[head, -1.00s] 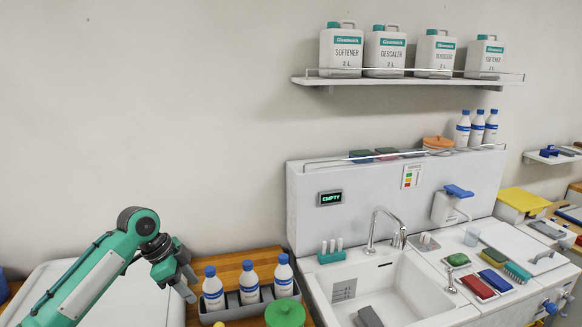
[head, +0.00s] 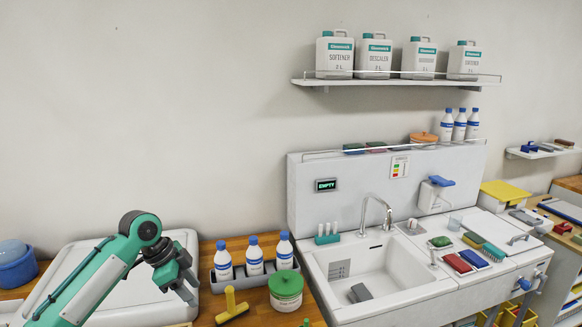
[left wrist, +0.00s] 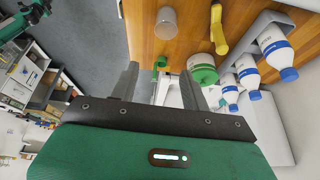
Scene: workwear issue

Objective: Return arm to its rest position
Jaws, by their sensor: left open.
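My left arm, green and black, comes in from the lower left of the head view. My right gripper is not in view.
The grey rack (head: 260,277) of bottles, the green-lidded jar (head: 286,290) and a yellow tool (head: 232,306) stand right of the gripper. Further right is the sink (head: 385,277) with tap (head: 377,212). A blue tub (head: 16,266) sits at far left. The wall above the arm is clear.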

